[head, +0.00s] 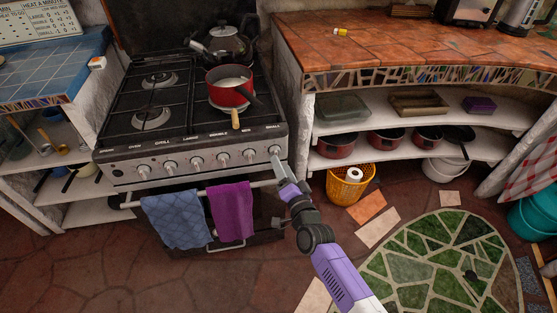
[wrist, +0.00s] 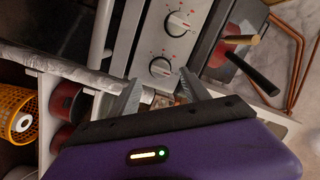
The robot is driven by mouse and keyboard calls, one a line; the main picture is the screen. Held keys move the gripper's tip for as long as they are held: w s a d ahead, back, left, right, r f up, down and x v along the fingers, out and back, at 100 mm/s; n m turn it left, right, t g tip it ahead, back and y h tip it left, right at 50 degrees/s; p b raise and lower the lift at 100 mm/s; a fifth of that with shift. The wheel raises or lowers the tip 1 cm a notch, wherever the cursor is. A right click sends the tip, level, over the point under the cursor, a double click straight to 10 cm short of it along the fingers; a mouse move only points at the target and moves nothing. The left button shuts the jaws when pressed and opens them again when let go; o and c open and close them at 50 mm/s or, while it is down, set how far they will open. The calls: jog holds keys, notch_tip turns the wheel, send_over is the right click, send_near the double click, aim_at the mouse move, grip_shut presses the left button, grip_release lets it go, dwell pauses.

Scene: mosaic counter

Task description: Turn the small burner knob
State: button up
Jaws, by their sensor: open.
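The small burner knob (head: 275,151) is the rightmost round knob on the stove's front panel, below the "SMALL" label. In the wrist view, the white knob nearest my fingers (wrist: 160,67) appears to be this one, with red marks around it. My gripper (head: 277,168) is just in front of and below the knob in the head view. In the wrist view my gripper (wrist: 158,82) has its fingers spread, with the knob just beyond the gap between the tips. Nothing is held. Contact with the knob cannot be told.
Another knob (wrist: 178,23) is beside it. The oven rail (head: 200,193) runs below the panel, with a blue towel (head: 175,220) and a purple towel (head: 231,211). A red pan (head: 228,95) and kettle (head: 228,45) stand on the stove. An orange basket (head: 350,187) sits right.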

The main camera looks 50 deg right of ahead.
jog(key=shift+x, duration=2.25)
grip_shut()
